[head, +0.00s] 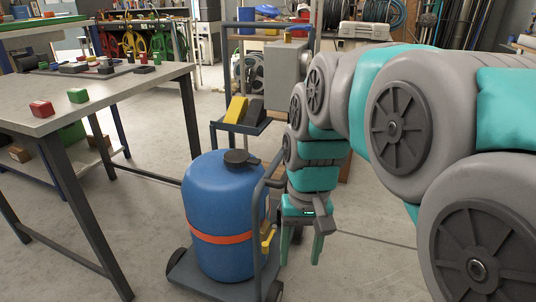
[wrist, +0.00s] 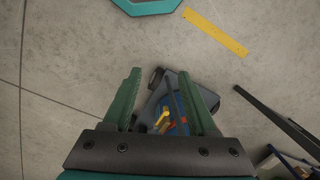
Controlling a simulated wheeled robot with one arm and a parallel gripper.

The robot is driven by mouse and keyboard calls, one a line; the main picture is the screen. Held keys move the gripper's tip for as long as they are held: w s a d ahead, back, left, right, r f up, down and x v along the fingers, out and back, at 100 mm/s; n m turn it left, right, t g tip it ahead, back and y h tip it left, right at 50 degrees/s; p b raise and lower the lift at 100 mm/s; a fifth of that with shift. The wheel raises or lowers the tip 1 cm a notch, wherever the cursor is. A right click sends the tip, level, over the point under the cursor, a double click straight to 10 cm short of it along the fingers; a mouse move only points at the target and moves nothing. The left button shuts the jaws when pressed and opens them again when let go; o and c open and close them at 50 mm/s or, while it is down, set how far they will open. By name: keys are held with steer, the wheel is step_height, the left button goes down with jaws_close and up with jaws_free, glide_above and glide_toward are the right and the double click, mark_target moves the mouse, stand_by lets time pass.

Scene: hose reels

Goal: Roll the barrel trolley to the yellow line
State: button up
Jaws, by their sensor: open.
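The barrel trolley (head: 190,278) stands on the floor at the lower middle of the head view, carrying an upright blue barrel (head: 215,205) with an orange band and dark cap. A grey tubular handle frame (head: 258,215) rises at its right side, with a yellow lever (head: 268,240) low on it. My gripper (head: 300,262) points down, open and empty, just right of the frame. In the wrist view the trolley (wrist: 158,103) and yellow lever (wrist: 164,119) show between and beyond the open fingers (wrist: 160,75). The yellow line (wrist: 214,31) lies on the floor, upper right there.
A workbench (head: 110,95) with small red and green blocks stands left of the trolley, its dark legs close by. A grey cart (head: 240,128) with a yellow item stands behind the barrel. Bare concrete floor (head: 365,265) lies right of the gripper.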

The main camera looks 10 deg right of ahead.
steer(key=w+d+r+m+t, duration=0.1)
steer(key=w+d+r+m, duration=0.15)
steer(key=w, duration=0.65)
steer(key=w+d+r+m+y, duration=0.1)
steer(key=w+d+r, duration=0.2)
steer(key=w, duration=0.7)
steer(key=w+d+r+m+t, duration=0.1)
steer(key=w+d+r, duration=0.15)
steer(key=w, duration=0.65)
steer(key=shift+w+a+f+b, duration=0.1)
steer(key=shift+f+b, duration=0.05)
steer(key=shift+f, duration=1.15)
steer(key=shift+w+a+f+b, duration=0.1)
steer(key=shift+w+f, duration=0.05)
steer(key=shift+f, duration=1.1)
steer(key=shift+w+a+f+b, duration=0.1)
steer(key=shift+f+b, duration=0.05)
steer(key=shift+f, duration=1.15)
steer(key=shift+c, duration=0.3)
jaws_close()
